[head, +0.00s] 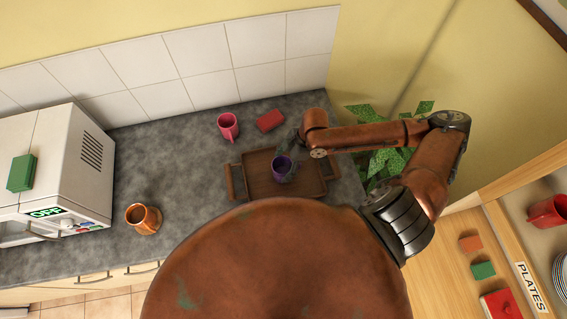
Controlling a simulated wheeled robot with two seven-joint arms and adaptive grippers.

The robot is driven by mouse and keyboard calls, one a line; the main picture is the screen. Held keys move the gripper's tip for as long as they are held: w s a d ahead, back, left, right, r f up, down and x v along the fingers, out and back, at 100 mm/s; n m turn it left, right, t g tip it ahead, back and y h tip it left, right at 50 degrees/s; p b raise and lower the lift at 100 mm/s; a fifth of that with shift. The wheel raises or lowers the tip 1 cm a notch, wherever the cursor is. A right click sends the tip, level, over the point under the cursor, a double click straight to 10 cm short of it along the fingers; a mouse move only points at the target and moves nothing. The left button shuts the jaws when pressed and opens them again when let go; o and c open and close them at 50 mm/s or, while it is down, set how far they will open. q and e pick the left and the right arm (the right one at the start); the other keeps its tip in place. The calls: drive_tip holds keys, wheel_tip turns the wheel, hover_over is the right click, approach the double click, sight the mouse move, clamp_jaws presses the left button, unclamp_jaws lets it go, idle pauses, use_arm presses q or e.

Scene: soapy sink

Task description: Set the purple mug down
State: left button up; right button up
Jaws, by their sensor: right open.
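The purple mug (280,167) stands upright on the brown wooden tray (262,187) on the grey counter. My right gripper (288,174) is open at the right side of the mug, with its dark fingers close to the rim. I cannot tell whether a finger touches the mug. My right arm reaches in from the right over the tray's far right corner. My left gripper is not in the picture.
An orange mug (144,218) stands at the left, near a white microwave (75,150) with a green block (21,173) on top. A plant (385,160) is right of the counter.

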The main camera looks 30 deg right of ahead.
drive_tip(key=v, duration=1.2)
drive_tip(key=shift+r, duration=0.2)
